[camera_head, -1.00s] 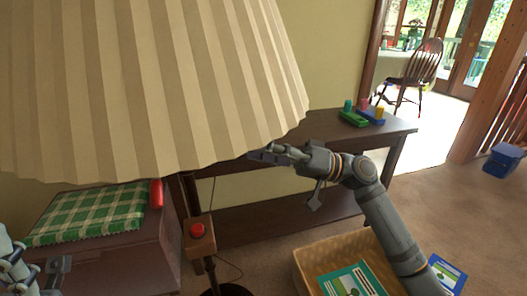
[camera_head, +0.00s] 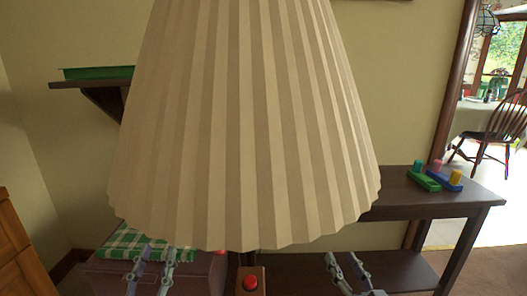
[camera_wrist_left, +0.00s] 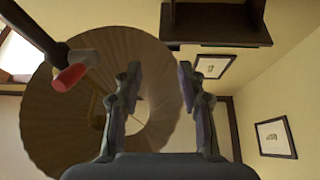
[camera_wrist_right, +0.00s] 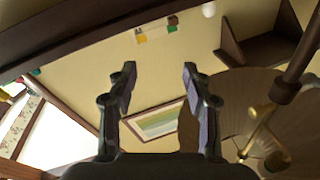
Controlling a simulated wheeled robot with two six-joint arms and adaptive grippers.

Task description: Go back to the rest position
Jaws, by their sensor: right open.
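My left gripper (camera_head: 152,262) points up at the bottom of the head view, in front of the wooden chest with the green checked cushion. Its fingers are apart and empty; they also show in the left wrist view (camera_wrist_left: 160,78), with the lampshade beyond. My right gripper (camera_head: 342,264) points up at the bottom, right of the lamp's red button. Its fingers are apart with nothing between them in the right wrist view (camera_wrist_right: 158,80). Both arms below the grippers are mostly out of the head view.
A large pleated lampshade (camera_head: 245,130) fills the middle of the head view. Its red button (camera_head: 250,282) is below. A dark side table (camera_head: 440,195) with colored toys (camera_head: 425,181) stands right. A wall shelf (camera_head: 95,84) is at left; a green checked cushion (camera_head: 125,243) lies on the chest.

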